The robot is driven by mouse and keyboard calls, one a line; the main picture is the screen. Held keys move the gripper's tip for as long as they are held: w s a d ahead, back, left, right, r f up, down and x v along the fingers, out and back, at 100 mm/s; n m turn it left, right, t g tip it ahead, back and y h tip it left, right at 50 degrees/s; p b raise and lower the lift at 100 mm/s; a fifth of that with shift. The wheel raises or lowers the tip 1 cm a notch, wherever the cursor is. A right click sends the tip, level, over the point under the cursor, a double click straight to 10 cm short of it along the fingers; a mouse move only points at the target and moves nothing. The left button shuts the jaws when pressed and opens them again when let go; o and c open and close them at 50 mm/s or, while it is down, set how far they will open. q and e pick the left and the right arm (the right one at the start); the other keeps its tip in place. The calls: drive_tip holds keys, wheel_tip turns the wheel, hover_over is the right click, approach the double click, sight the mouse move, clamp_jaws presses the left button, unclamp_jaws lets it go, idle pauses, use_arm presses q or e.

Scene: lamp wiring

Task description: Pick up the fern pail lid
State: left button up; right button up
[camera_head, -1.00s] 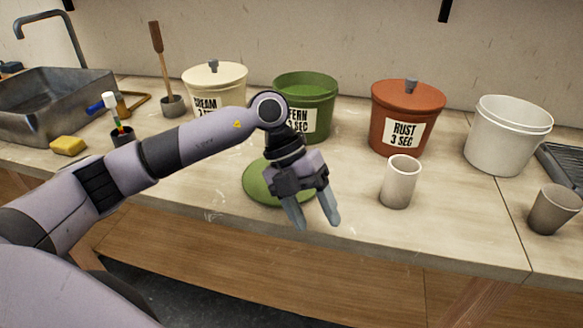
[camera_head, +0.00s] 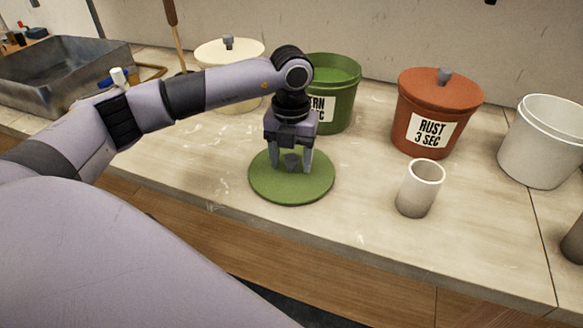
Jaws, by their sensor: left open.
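The fern pail lid (camera_head: 290,190) is a flat green disc with a small grey knob (camera_head: 290,160), lying on the counter in front of the fern pail. My left gripper (camera_head: 291,167) points down over the lid, its two open fingers on either side of the knob. I cannot tell whether the fingers touch the knob. The green fern pail (camera_head: 340,100) stands behind without a lid, its label partly hidden by my left arm. My right gripper is not in view.
The rust pail (camera_head: 440,95) with its lid on stands to the right, a pale cup (camera_head: 419,188) in front of it. A white bucket (camera_head: 545,140) is at far right.

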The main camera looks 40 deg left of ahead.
use_arm(q)
drive_tip(key=shift+f, duration=0.1)
drive_tip(key=c, duration=1.1)
clamp_jaws()
